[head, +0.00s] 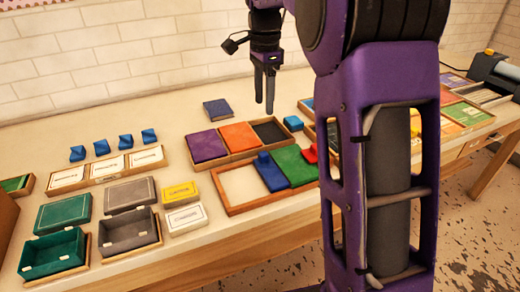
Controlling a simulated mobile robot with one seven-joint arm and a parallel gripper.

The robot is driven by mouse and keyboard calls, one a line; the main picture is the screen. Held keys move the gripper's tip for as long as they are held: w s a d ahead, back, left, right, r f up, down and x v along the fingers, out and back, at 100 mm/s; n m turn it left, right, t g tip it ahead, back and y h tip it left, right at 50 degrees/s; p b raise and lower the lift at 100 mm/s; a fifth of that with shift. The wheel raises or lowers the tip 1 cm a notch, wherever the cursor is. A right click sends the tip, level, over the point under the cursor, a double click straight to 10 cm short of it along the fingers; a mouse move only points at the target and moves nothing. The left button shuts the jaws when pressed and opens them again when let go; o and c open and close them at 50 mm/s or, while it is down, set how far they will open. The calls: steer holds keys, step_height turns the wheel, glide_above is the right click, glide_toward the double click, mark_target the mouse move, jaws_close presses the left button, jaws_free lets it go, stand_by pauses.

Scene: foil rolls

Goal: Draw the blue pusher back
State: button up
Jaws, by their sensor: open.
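A blue piece with a small raised block, apparently the blue pusher (271,174), lies in a wooden frame (232,209) near the front of the table. A green panel (296,167) lies just right of it. A small red piece (310,154) is at the green panel's right, partly hidden by my arm. My gripper (264,103) points down above the table, behind and above the blue piece, clear of it. Its two dark fingers are apart with nothing between them. The frame's right end is hidden behind my arm.
A tray with purple (206,145), orange and dark panels sits behind the frame. A blue block (293,123) and a dark blue box (217,109) stand near it. Green (52,252) and grey (128,232) open boxes are at left.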

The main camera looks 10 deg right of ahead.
mark_target(263, 154)
step_height(263, 154, down, 16)
steer(key=b, duration=0.3)
steer(key=shift+f, duration=0.2)
steer(key=shift+c, duration=0.3)
jaws_close()
steer(key=shift+a, duration=0.1)
stand_by(0.9)
